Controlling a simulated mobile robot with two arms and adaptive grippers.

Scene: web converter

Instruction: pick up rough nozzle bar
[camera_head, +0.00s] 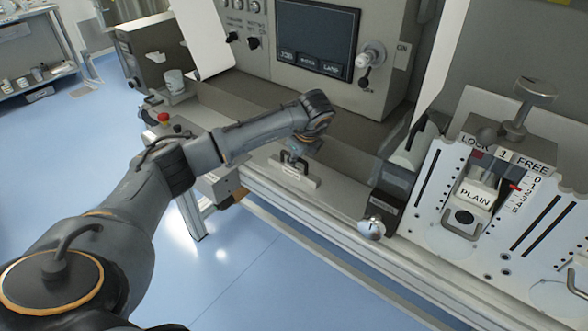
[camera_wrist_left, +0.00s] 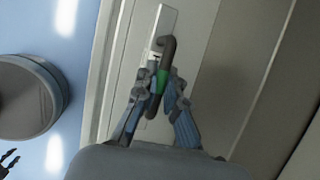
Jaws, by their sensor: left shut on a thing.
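The nozzle bar is a pale, narrow bar (camera_head: 300,181) with a dark arched handle, lying along the front ledge of the machine in the head view. In the left wrist view its pale plate (camera_wrist_left: 166,20) and dark handle (camera_wrist_left: 168,50) show, with a green patch between the fingers. My left gripper (camera_head: 294,157) is shut on the handle from above; its fingers (camera_wrist_left: 161,88) sit on both sides of it in the left wrist view. The bar appears to rest on the ledge; I cannot tell if there is a gap under it. My right gripper does not show clearly.
A control panel with a dark screen (camera_head: 316,38) stands behind the ledge. A block marked PLAIN (camera_head: 475,195) sits in a slotted station at the right. A cup (camera_head: 174,80) and a red button (camera_head: 163,117) are at the left. Blue floor (camera_head: 250,270) lies open in front.

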